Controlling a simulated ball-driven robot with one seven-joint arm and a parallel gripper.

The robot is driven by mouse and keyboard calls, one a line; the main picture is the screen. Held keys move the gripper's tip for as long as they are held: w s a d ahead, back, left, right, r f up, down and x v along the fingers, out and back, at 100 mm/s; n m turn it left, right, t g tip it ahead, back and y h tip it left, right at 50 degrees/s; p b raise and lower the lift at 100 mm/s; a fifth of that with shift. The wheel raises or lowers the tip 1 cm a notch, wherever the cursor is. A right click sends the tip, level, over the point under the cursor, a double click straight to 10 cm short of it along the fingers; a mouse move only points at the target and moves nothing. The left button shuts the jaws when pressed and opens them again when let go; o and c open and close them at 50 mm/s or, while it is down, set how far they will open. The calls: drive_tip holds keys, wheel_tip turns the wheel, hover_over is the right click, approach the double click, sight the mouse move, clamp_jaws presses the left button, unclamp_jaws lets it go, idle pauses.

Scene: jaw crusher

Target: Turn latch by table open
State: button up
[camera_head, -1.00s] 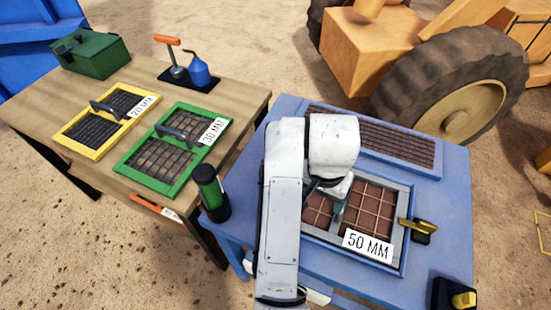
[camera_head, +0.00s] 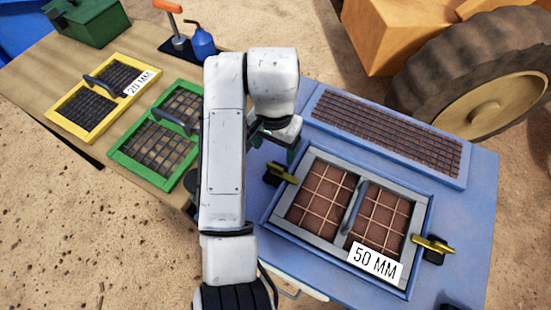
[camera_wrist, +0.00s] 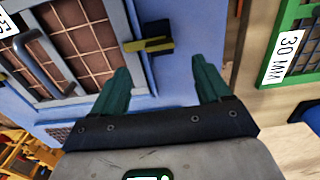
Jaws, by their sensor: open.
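The latch on the side by the wooden table (camera_head: 281,173) has a yellow handle on a black base, at the left edge of the blue table (camera_head: 470,200). Its handle points toward the grey-framed 50 MM screen (camera_head: 312,238), and its tip appears to overlap the frame. My gripper (camera_wrist: 160,70) is open and empty. In the head view my arm partly hides it, above and left of this latch. In the wrist view the latch (camera_wrist: 150,45) lies just beyond the fingertips, apart from them, between them and toward the left finger.
A second yellow latch (camera_head: 433,247) is on the screen's right side. A grey handle (camera_head: 353,207) crosses the screen's middle. The wooden table (camera_head: 40,75) at left holds a yellow 20 MM screen (camera_head: 62,121) and a green 30 MM screen (camera_head: 125,158). A large wheel (camera_head: 470,90) stands behind.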

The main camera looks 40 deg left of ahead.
sight(275, 166)
wheel_tip(275, 166, down, 8)
drive_tip(key=shift+r, duration=0.1)
idle(0.4)
drive_tip(key=c, duration=1)
drive_tip(key=shift+c, duration=0.2)
